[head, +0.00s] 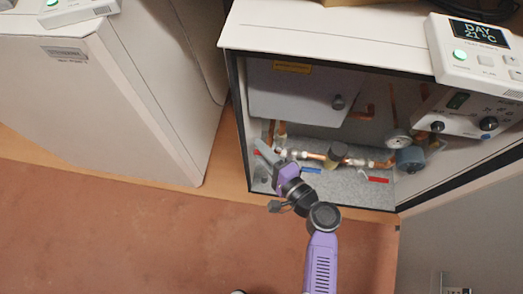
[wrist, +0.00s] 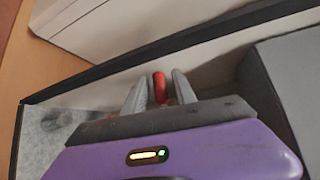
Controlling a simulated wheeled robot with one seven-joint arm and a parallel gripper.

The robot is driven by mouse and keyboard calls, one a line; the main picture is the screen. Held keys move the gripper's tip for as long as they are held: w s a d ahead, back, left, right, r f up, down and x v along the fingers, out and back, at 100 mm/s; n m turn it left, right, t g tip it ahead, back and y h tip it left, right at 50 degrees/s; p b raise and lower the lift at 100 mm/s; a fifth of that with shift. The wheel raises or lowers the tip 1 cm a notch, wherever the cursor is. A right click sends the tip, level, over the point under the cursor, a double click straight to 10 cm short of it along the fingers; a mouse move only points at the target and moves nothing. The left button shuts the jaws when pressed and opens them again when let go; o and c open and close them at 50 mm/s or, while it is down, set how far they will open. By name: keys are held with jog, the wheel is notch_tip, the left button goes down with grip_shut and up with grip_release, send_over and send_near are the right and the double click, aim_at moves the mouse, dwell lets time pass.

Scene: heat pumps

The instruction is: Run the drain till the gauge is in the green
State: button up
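The gauge (head: 398,140) is a small round white dial in the open cabinet; its needle and green zone are too small to read. My gripper (head: 265,155) reaches into the cabinet's lower left, beside the copper pipes. In the wrist view my gripper (wrist: 160,92) has its two grey fingers apart, with a red handle-like piece (wrist: 160,87) between their tips. Narrow gaps seem to show on both sides of it.
A blue lever (head: 311,170) and a red lever (head: 378,180) lie low on the pipework. A control panel with knobs (head: 462,115) is at the right. The cabinet's left wall is close to my gripper. Another white unit (head: 100,90) stands left; the floor in front is clear.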

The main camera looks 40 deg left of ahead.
grip_shut()
jog(key=shift+p, duration=0.5)
jog(key=shift+f+n+h+p, duration=0.1)
jog(key=shift+n+h+p, duration=0.45)
jog(key=shift+p, duration=0.25)
jog(key=h+p, duration=0.1)
jog(key=n+h+p, duration=0.1)
jog(key=p, duration=0.1)
jog(key=shift+w+d+f, duration=0.1)
jog(key=shift+d+f, duration=0.05)
jog(key=shift+f, duration=0.25)
jog(key=n+h+p, duration=0.1)
jog(key=p, duration=0.1)
jog(key=shift+w+d+f+t+p, duration=0.1)
jog(key=shift+f+t+p, duration=0.2)
jog(key=shift+f, duration=0.1)
jog(key=shift+w+d+f+n+h+p, duration=0.1)
jog(key=shift+d+f+n+h+p, duration=0.1)
jog(key=shift+f+n+h+p, duration=0.45)
jog(key=shift+p, duration=0.3)
